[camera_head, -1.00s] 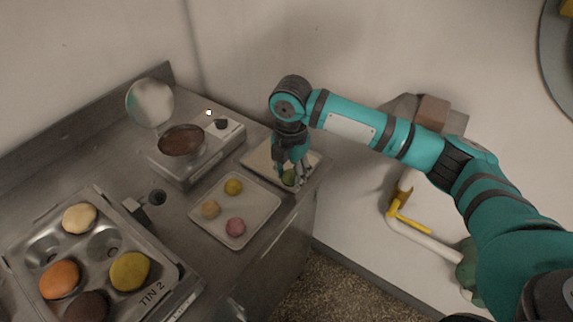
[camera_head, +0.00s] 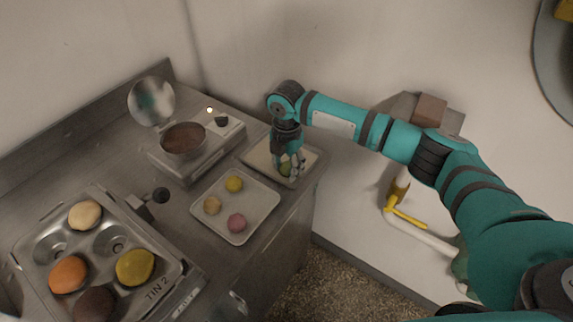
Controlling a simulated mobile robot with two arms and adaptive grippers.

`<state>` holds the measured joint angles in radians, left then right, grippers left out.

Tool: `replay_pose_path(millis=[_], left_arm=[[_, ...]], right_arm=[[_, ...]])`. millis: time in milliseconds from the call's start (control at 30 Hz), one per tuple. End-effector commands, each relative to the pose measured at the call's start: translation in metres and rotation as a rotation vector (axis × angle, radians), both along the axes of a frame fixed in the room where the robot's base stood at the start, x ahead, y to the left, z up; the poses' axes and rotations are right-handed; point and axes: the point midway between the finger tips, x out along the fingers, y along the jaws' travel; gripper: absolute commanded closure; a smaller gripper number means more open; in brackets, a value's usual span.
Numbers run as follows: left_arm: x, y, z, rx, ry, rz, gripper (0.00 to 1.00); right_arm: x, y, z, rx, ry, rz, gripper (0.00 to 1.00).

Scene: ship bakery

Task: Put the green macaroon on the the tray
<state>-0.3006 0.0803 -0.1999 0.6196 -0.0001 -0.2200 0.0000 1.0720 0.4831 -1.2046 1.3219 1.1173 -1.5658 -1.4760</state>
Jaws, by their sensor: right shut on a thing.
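My right gripper (camera_head: 290,170) is over the far tray (camera_head: 257,158), a pale shallow tray at the right end of the counter. It is shut on the green macaroon (camera_head: 286,170), which is partly hidden by the fingers. I cannot tell whether the macaroon touches the tray. My left gripper is not in view.
A burner unit with a brown-filled pan (camera_head: 183,140) stands behind the trays. A metal tin (camera_head: 160,290) with several buns is at the lower left. The counter ends just right of the trays, beside the wall.

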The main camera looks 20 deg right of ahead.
Motion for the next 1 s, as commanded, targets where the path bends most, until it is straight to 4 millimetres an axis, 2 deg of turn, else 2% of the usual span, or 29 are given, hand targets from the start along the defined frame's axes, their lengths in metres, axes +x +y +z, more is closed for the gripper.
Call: replay_pose_path(millis=[33, 67, 133, 400, 533, 1000], left_arm=[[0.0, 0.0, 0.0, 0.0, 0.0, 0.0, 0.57], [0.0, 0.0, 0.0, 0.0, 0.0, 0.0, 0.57], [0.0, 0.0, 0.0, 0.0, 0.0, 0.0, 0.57], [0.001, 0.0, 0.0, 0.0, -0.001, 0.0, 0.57], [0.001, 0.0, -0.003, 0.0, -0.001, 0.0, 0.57], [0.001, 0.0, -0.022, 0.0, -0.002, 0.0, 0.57]], right_arm=[[0.0, 0.0, -0.002, 0.0, 0.001, 0.0, 0.73], [0.0, 0.0, -0.003, 0.001, 0.001, 0.0, 0.57], [0.0, 0.0, -0.002, 0.001, 0.001, 0.0, 0.48], [0.0, 0.0, -0.001, 0.0, 0.0, 0.0, 0.48], [0.0, 0.0, 0.008, 0.0, -0.002, 0.0, 0.48], [0.0, 0.0, 0.1, 0.001, -0.003, 0.001, 0.48]])
